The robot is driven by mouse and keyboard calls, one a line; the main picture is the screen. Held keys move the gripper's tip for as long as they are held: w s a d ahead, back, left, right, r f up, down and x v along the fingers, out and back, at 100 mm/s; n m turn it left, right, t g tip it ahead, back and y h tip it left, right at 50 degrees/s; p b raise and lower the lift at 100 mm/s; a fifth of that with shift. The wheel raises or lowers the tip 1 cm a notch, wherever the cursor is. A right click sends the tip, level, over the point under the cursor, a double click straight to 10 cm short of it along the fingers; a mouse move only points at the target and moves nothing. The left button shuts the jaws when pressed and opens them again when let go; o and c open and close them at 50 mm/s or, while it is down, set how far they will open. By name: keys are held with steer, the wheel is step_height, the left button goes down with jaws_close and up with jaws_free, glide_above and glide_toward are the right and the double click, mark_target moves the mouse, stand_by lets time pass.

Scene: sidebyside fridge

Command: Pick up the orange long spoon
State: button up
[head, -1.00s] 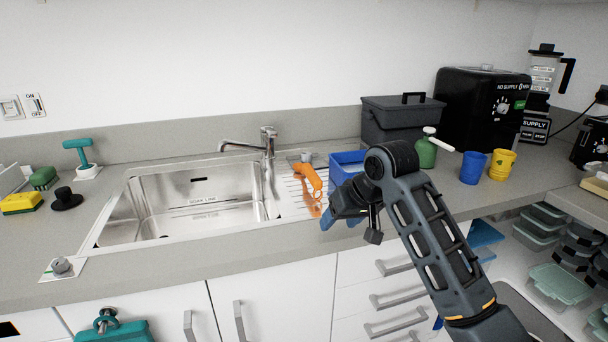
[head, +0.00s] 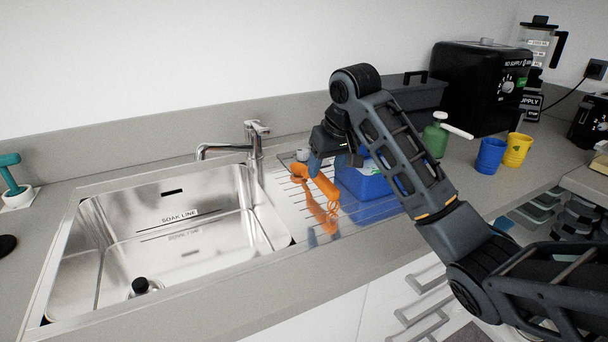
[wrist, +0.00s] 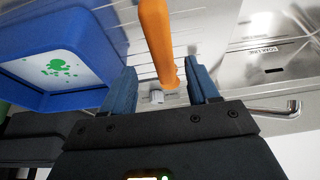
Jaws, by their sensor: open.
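The orange long spoon (head: 321,187) is on the ribbed drainboard between the sink and the blue bin, its thick handle toward the wall. My gripper (head: 317,165) is over its handle end. In the wrist view, the orange spoon (wrist: 158,45) runs down the picture, and its end lies between the two blue fingers of my gripper (wrist: 163,88). The fingers are apart, with a gap on each side of the spoon. I cannot tell the exact height of the fingers around it.
The blue bin (head: 366,183) stands close on the right; it fills the wrist view's left (wrist: 110,50). The steel sink (head: 165,245) with its faucet (head: 254,140) is on the left. A green bottle (head: 436,140), blue cup (head: 490,156) and yellow cup (head: 517,149) stand farther right.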

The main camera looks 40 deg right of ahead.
mark_target(317, 183)
steer(key=shift+w+d+f, duration=0.1)
steer(key=shift+w, duration=0.15)
steer(key=shift+w+f, duration=0.15)
steer(key=shift+f, duration=0.15)
steer(key=shift+p+x, duration=0.35)
steer(key=shift+x, duration=3.05)
steer(key=shift+w, duration=0.15)
jaws_close()
steer(key=shift+r, duration=0.1)
